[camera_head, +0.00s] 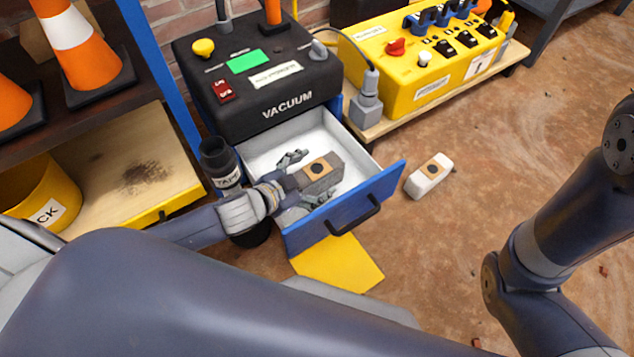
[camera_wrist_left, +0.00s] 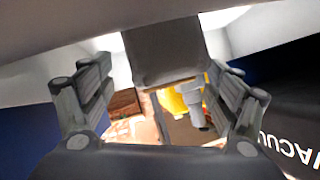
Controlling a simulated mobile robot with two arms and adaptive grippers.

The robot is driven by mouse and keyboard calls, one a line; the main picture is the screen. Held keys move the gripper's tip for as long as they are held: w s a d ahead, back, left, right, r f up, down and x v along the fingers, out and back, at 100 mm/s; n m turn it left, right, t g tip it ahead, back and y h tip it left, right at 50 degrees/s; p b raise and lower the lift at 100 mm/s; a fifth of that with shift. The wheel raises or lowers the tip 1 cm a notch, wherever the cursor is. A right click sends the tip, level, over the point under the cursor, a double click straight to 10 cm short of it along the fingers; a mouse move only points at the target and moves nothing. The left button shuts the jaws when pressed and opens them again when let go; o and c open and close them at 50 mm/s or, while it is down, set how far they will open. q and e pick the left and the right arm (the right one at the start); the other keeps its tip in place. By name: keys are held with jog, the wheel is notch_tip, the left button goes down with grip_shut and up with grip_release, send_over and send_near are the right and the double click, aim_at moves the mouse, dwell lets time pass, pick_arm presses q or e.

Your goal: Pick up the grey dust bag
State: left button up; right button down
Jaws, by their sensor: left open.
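The grey dust bag (camera_head: 322,174), a block with a tan card plate and a dark round hole, is in the open white-lined drawer (camera_head: 262,150) of the vacuum. My left gripper (camera_head: 305,178) reaches into the drawer from the left. Its fingers are spread, one on each side of the bag. In the left wrist view the fingers of my left gripper (camera_wrist_left: 160,68) stand open, with the grey bag (camera_wrist_left: 165,45) between them and gaps on both sides. Whether the bag touches the drawer floor is hidden. My right gripper is out of view.
A white dust bag (camera_head: 430,176) lies on the floor right of the drawer's blue front (camera_head: 350,212). The black vacuum (camera_head: 262,85) stands behind. A black tape canister (camera_head: 216,160) stands close by my left wrist. The floor at right is mostly clear.

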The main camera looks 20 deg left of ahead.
pick_arm(q)
jog(key=shift+w+d+f, duration=0.15)
jog(key=shift+w+f, duration=0.05)
jog(key=shift+w, duration=0.15)
jog(key=c, duration=1.5)
jog(key=shift+r, duration=0.15)
